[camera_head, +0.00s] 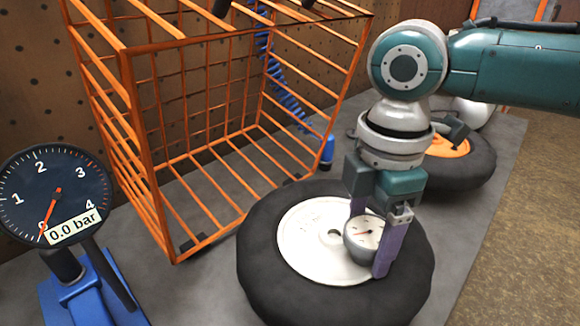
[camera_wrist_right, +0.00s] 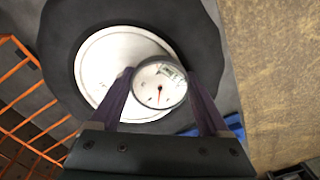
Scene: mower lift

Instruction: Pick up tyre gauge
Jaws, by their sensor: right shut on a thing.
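The tyre gauge (camera_head: 365,238) is a small round dial with a white face and a grey body. My right gripper (camera_head: 368,240) is shut on it, one purple finger on each side, over the white hub of a black tyre (camera_head: 262,262). In the right wrist view the gauge (camera_wrist_right: 159,85) sits between the fingertips of the right gripper (camera_wrist_right: 160,88), its face towards the camera. I cannot tell whether the gauge touches the hub. My left gripper is not in view.
An orange wire cage (camera_head: 180,170) stands behind the tyre. A blue stand with a large dial (camera_head: 55,195) reading 0.0 bar is at the left. A second tyre with an orange hub (camera_head: 470,165) lies behind my right arm. Bare floor (camera_head: 535,220) is at the right.

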